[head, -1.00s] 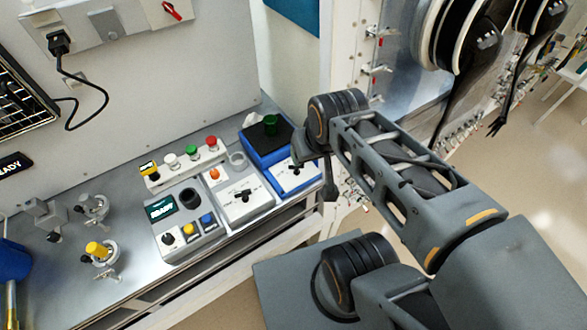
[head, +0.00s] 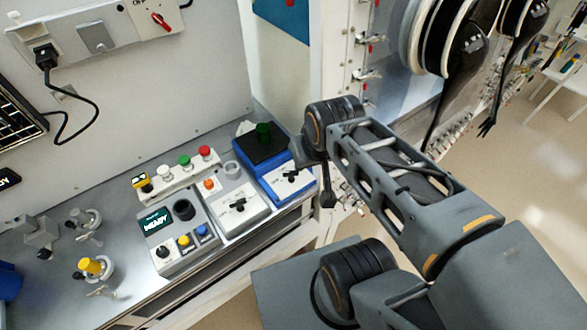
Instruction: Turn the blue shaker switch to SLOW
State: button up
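The blue shaker (head: 250,158) stands at the right end of the row of devices on the bench. It has a dark top plate with a green item (head: 263,133) on it. Its white front panel (head: 285,187) carries a small black switch (head: 292,178); its labels and exact setting are too small to read. My gripper (head: 327,192) is at the end of my arm, just right of the shaker's front panel and apparently apart from the switch. My wrist hides much of it, and its fingers cannot be made out clearly.
Left of the shaker are a white device (head: 236,212) with a black switch and a grey box (head: 178,238) with a lit display and knobs. A button bar (head: 178,176) stands behind them. A white post (head: 337,60) rises right of the shaker.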

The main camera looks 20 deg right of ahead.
aim_at(292, 174)
jog(key=z, duration=1.45)
jog(key=k, duration=0.95)
jog(key=u, duration=1.15)
jog(key=i, duration=0.55)
jog(key=u, duration=0.05)
